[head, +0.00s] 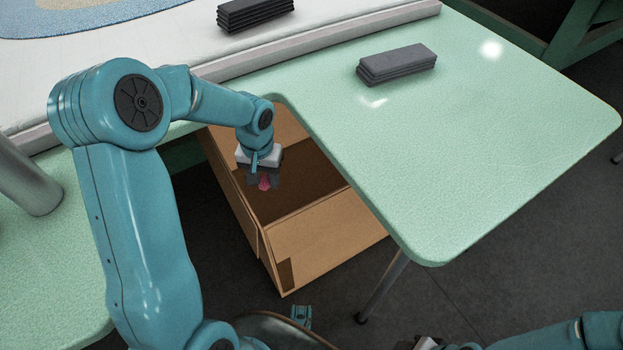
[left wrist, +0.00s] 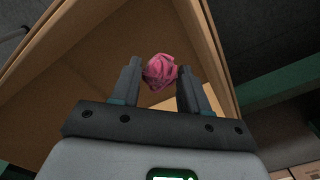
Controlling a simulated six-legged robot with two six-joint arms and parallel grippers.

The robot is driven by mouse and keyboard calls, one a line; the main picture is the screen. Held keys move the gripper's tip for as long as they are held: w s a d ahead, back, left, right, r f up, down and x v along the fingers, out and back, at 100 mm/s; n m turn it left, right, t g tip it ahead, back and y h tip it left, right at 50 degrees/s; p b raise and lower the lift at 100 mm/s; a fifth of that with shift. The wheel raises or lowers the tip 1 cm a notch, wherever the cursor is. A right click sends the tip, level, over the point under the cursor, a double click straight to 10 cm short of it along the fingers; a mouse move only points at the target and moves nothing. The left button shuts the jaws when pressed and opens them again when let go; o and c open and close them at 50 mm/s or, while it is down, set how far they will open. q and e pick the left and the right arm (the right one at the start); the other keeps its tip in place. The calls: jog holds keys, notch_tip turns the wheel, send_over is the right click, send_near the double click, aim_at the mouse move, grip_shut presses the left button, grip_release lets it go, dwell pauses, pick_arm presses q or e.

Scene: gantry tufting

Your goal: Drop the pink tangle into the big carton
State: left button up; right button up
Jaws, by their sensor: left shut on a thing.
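The pink tangle (left wrist: 160,70) is a small crumpled clump between the fingers of my left gripper (left wrist: 160,84) in the left wrist view. In the head view the left gripper (head: 263,180) is shut on the tangle (head: 264,183), with a bit of pink showing below the fingers. The big carton (head: 318,235) is an open brown cardboard box on the floor beside the green table. The gripper is over the carton's opening, toward its left side. The carton's inside also shows beneath the tangle in the left wrist view. My right gripper cannot be made out clearly at the bottom edge of the head view.
The green table (head: 500,130) covers the carton's far right side. A stack of grey pads (head: 397,64) lies on it. Another dark stack (head: 254,12) lies on the white surface (head: 170,40) at the back. A table leg (head: 382,288) stands right of the carton.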

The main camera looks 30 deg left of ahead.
pick_arm(q)
jog(key=shift+f, duration=0.15)
jog(key=o, duration=1.1)
notch_tip(320, 180, up, 16)
jog(key=p, duration=0.4)
